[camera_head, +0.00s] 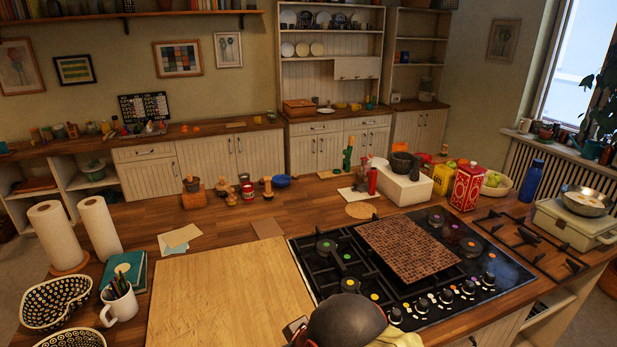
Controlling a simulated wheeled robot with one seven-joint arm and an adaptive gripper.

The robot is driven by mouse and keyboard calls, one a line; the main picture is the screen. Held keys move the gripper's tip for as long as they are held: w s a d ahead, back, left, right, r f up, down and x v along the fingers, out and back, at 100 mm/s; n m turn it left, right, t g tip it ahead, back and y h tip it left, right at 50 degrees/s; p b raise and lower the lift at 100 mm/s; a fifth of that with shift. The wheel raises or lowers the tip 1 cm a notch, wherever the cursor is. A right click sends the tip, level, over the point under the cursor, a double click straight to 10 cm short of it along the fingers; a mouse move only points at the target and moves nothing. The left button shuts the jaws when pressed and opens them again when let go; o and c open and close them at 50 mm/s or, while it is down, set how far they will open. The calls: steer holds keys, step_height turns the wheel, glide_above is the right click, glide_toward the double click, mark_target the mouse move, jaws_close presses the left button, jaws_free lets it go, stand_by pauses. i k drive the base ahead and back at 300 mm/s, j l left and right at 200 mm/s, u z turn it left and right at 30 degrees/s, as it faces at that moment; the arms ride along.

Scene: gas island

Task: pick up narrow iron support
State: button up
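A black iron support (337,262) sits on the left side of the gas hob (497,292), over burners with coloured caps. It looks long and narrow. Another black iron support (531,243) lies on the wooden counter right of the hob, apart from it. I cannot tell for sure which one is the narrow support. A brown tiled board (408,247) covers the middle of the hob. My gripper cannot be made out in this view.
A dark rounded shape (347,322) at the bottom edge hides the hob's front left corner. A pale wooden board (215,300) lies left of the hob. A pan (583,202) sits on a portable stove at right.

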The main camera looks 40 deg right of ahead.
mark_target(527, 237)
steer(key=z, duration=2.6)
steer(key=i+l, duration=0.25)
steer(key=i, duration=0.2)
steer(key=i+l, duration=0.25)
steer(key=i, duration=0.2)
steer(key=i+l+z, duration=0.1)
steer(key=i+l, duration=0.15)
steer(key=i, duration=0.2)
steer(key=i+l, duration=0.2)
steer(key=i, duration=0.25)
steer(key=i+l+z, duration=0.1)
steer(key=i+l, duration=0.15)
steer(key=i, duration=0.2)
